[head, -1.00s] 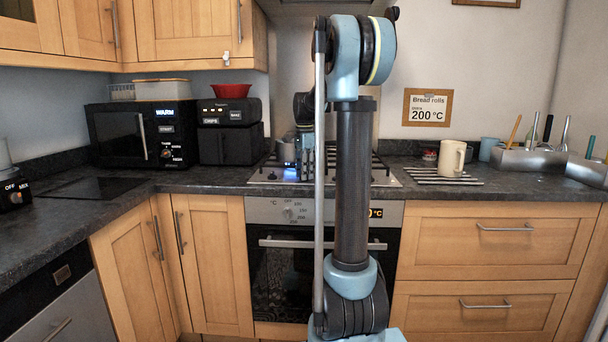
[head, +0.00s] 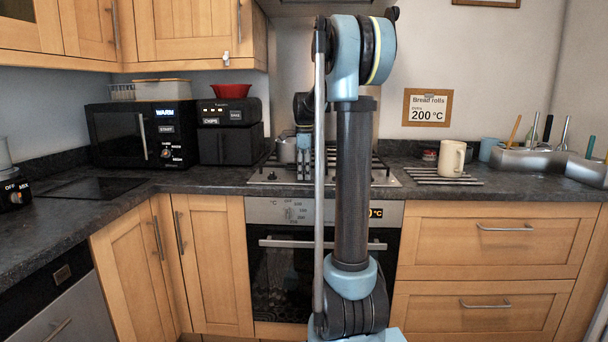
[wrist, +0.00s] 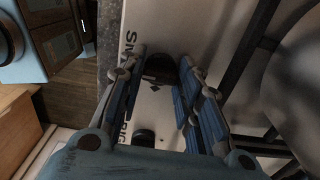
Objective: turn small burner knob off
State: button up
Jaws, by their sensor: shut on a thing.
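The small burner knob (wrist: 160,68) is dark and round. It sits on the pale hob panel beside lettering that begins "SM". In the wrist view my gripper (wrist: 163,58) has its two blue-padded fingers on either side of this knob, shut on it. A second dark knob (wrist: 143,137) sits near the lettering "BIG", between the finger bases. In the head view my gripper (head: 304,168) reaches down over the front of the hob (head: 265,178); the knobs are hidden there. No blue glow shows on the hob.
A metal pot (head: 286,150) stands on the hob, left of my arm. The microwave (head: 140,135) and a black appliance (head: 230,145) stand left. The oven (head: 275,275) is below.

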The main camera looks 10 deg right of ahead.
aim_at(304, 173)
jog(key=shift+w, duration=0.2)
jog(key=o, duration=1)
jog(key=shift+o, duration=0.2)
jog(key=shift+s, duration=0.1)
notch_tip(304, 173, up, 12)
jog(key=shift+f, duration=0.1)
